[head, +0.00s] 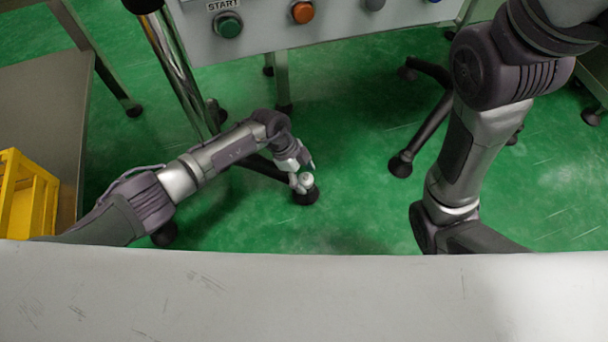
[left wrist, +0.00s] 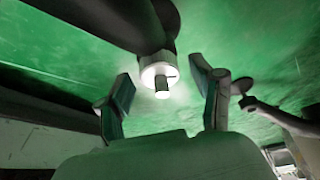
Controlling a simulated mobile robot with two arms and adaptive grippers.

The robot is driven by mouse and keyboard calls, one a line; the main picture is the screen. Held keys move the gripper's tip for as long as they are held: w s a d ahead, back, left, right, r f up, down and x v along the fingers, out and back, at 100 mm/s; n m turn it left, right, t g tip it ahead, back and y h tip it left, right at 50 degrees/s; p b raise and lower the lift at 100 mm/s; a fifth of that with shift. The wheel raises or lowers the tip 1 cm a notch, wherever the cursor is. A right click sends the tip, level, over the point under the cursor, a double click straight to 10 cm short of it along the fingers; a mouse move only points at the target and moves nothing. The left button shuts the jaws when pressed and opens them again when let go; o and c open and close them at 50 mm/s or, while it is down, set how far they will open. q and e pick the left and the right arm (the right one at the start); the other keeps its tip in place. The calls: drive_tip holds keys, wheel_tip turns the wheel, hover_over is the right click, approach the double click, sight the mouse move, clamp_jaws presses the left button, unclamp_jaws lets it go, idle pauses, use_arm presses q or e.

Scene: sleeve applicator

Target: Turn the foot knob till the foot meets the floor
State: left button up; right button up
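The foot knob (head: 304,181) is a small pale metal piece at the end of a dark leg, above a black round foot (head: 306,198). In the left wrist view the knob (left wrist: 156,72) shows as a bright collar with a short darker stem facing the camera. My left gripper (head: 301,168) is at the knob. In the left wrist view its two fingers (left wrist: 162,84) are spread, with the knob between the tips and a gap on each side. I cannot tell whether the foot touches the floor. My right gripper is hidden below the pale surface.
A grey panel (head: 270,42) with coloured buttons hangs above. Another dark leg (head: 428,125) stands to the right. A yellow crate (head: 27,200) is at the far left. A pale surface (head: 300,295) crosses the front. The green floor (head: 350,215) around the foot is mostly clear.

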use_arm(q)
drive_tip(key=c, duration=1)
drive_tip(key=shift+w+m+g, duration=0.1)
drive_tip(key=shift+m+g, duration=0.2)
drive_tip(key=shift+m, duration=0.6)
drive_tip(key=m+g+y, duration=0.1)
drive_tip(key=m, duration=0.2)
drive_tip(key=o, duration=1.1)
drive_tip(key=shift+o, duration=0.2)
drive_tip(key=shift+r, duration=0.1)
drive_tip(key=v, duration=1.1)
drive_tip(key=shift+r, duration=0.35)
drive_tip(key=shift+w+a, duration=0.1)
drive_tip(key=shift+w, duration=0.05)
